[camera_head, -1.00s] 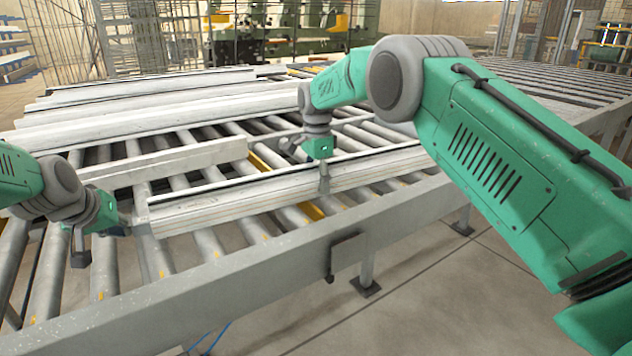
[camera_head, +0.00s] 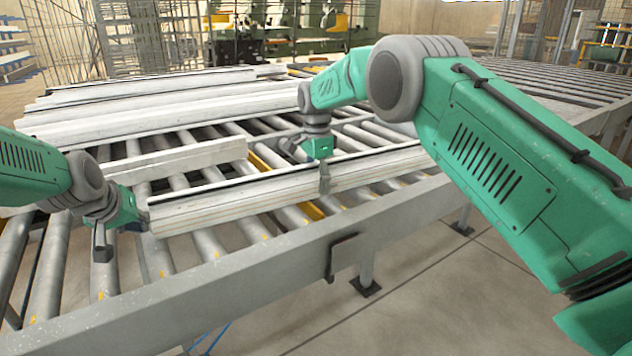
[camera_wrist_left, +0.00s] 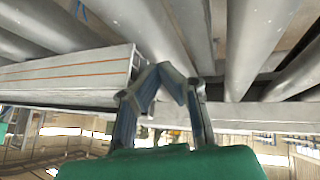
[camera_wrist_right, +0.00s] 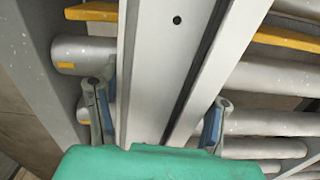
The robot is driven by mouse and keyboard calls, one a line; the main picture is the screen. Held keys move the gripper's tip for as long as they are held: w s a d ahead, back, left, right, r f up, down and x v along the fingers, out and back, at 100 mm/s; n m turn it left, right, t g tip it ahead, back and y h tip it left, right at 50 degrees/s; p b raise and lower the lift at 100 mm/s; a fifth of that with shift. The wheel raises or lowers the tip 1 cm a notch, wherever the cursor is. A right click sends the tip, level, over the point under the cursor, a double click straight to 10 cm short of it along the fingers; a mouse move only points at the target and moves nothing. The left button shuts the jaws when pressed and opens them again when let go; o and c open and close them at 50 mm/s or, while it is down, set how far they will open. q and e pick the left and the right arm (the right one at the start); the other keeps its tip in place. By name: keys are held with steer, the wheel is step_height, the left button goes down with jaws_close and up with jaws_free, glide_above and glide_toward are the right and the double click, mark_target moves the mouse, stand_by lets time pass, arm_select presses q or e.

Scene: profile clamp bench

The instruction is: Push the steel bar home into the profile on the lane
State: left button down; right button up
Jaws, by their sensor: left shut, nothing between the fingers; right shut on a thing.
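The pale profile (camera_head: 250,200) lies along the rollers of the lane, its near end at the left. My right gripper (camera_head: 324,182) is shut across the profile near its middle; the right wrist view shows one finger on each side of the profile (camera_wrist_right: 150,70). My left gripper (camera_head: 142,219) is at the profile's left end. In the left wrist view its fingertips (camera_wrist_left: 168,72) meet with nothing between them, close beside the end of the profile (camera_wrist_left: 75,75). I cannot make out the steel bar in any view; any part inside the profile is hidden.
A shorter pale beam (camera_head: 180,160) lies behind the profile. Several long profiles (camera_head: 130,115) lie further back on the rollers. The lane's grey side rail (camera_head: 240,275) runs along the front, with a dark bracket (camera_head: 343,257) on it. Bare rollers (camera_head: 50,275) show at left.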

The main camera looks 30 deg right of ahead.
arm_select(q)
steer(key=shift+s+d, duration=0.15)
steer(key=shift+d, duration=0.75)
arm_select(e)
steer(key=shift+a, duration=0.15)
arm_select(q)
steer(key=shift+a, duration=0.75)
arm_select(e)
steer(key=shift+a, duration=0.2)
arm_select(q)
steer(key=shift+a+r, duration=0.25)
arm_select(e)
steer(key=shift+d, duration=0.3)
arm_select(q)
steer(key=w+v, duration=0.1)
steer(key=v, duration=0.8)
steer(key=shift+r, duration=0.35)
steer(key=shift+d, duration=0.1)
arm_select(e)
steer(key=o, duration=1.8)
steer(key=shift+c, duration=0.2)
